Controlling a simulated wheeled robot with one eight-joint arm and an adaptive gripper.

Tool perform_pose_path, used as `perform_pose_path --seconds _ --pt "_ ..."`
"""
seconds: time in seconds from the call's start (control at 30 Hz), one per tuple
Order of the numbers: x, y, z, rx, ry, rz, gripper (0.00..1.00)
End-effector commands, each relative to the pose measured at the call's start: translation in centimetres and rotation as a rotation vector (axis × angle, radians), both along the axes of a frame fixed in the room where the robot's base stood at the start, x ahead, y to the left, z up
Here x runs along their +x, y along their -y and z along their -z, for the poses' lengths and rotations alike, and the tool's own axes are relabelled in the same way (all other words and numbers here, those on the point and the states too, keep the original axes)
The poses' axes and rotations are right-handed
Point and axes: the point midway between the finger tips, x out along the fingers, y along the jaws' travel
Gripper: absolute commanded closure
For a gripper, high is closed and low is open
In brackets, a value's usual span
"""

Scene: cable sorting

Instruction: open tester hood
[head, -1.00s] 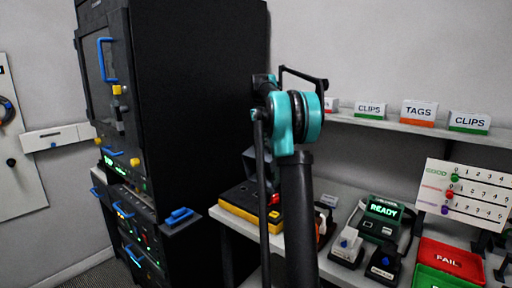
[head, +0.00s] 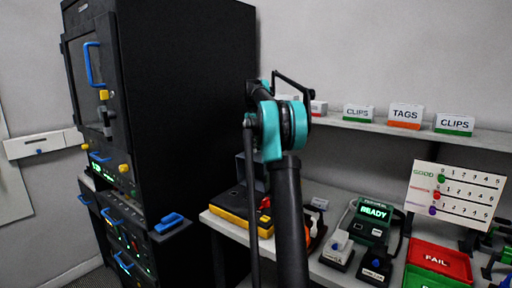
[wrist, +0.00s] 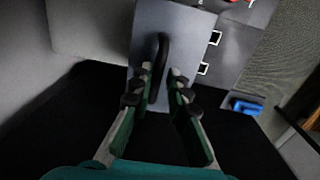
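The tester (head: 236,208) is a black unit with a yellow edge and red parts, on the left end of the bench beside the black cabinet. A grey upright panel, which looks like its hood, is mostly hidden behind my arm in the head view. In the wrist view a grey panel (wrist: 178,22) with a black bar handle (wrist: 161,48) lies straight ahead. My gripper (wrist: 161,76) is open, its two fingers apart on either side of the handle's lower end. I cannot tell whether either finger touches it. My gripper is hidden in the head view.
The tall black cabinet (head: 190,100) with blue handles stands close on the left. A green READY device (head: 373,212), a red FAIL bin (head: 438,262) and small plug units sit on the bench to the right. Label cards stand on the shelf (head: 420,132) above.

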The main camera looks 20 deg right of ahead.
Motion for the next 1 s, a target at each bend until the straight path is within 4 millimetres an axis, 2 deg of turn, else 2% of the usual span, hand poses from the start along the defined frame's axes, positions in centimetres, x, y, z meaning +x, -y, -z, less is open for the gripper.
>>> perform_pose_path --seconds 0.1,0.47,0.57,1.0 --pt "0.0 0.0 0.0 0.000 0.000 0.000 0.69" --pt "0.0 0.0 -0.5 0.000 -0.001 0.000 0.69" --pt "0.0 -0.1 -1.5 0.000 -0.001 0.000 0.69" --pt "-0.2 -0.3 -9.3 -0.001 -0.001 0.000 0.69"
